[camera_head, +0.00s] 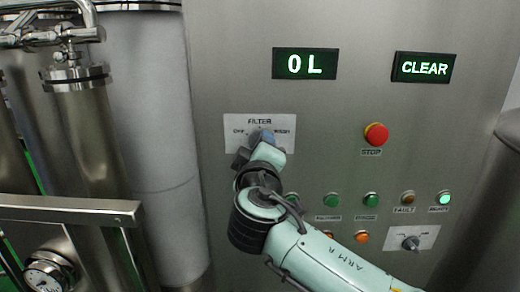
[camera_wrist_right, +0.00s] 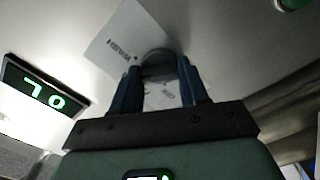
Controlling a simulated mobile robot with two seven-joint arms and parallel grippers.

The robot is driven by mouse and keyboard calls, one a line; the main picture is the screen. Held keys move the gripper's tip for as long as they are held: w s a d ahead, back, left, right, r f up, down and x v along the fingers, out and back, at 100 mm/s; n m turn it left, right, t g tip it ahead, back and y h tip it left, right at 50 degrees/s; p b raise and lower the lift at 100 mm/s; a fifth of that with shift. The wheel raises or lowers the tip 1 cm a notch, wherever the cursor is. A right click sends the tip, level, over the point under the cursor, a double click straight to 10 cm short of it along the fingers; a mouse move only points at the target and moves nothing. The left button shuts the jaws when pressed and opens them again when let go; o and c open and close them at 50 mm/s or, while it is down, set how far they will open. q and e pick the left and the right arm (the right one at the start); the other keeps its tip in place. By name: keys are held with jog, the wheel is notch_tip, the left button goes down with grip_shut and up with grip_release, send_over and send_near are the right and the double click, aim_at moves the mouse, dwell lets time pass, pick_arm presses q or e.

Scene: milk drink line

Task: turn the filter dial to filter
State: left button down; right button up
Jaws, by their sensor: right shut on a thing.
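The filter dial sits on a white plate (camera_head: 232,121) marked FILTER on the steel panel. My right gripper (camera_head: 262,138) covers the dial in the head view, along with part of the small lettering. In the right wrist view the dark round dial (camera_wrist_right: 158,60) is between the two blue fingers of my right gripper (camera_wrist_right: 158,82), which is shut on it. The white plate (camera_wrist_right: 122,38) shows behind it there. Which mark the dial points to cannot be told. My left gripper is not in view.
A display reading 0 L (camera_head: 305,64) and one reading CLEAR (camera_head: 423,68) are above. A red stop button (camera_head: 376,135), several small lamps or buttons and another dial (camera_head: 411,243) are on the right. Steel pipes and a gauge (camera_head: 47,277) stand at the left.

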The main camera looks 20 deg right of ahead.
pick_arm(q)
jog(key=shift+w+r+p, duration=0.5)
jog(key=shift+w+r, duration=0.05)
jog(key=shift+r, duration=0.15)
pick_arm(e)
jog(key=n, duration=0.5)
jog(key=shift+d+r+n, duration=0.1)
jog(key=shift+r+n, duration=0.1)
jog(key=shift+n, duration=0.2)
jog(key=o, duration=0.9)
jog(key=shift+o, duration=0.8)
jog(key=shift+w+f, duration=0.1)
pick_arm(q)
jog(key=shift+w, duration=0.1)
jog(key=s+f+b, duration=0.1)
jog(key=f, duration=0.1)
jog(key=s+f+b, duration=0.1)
jog(key=b, duration=0.1)
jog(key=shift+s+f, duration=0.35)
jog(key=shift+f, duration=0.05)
pick_arm(e)
jog(key=v, duration=1.3)
jog(key=shift+s, duration=0.25)
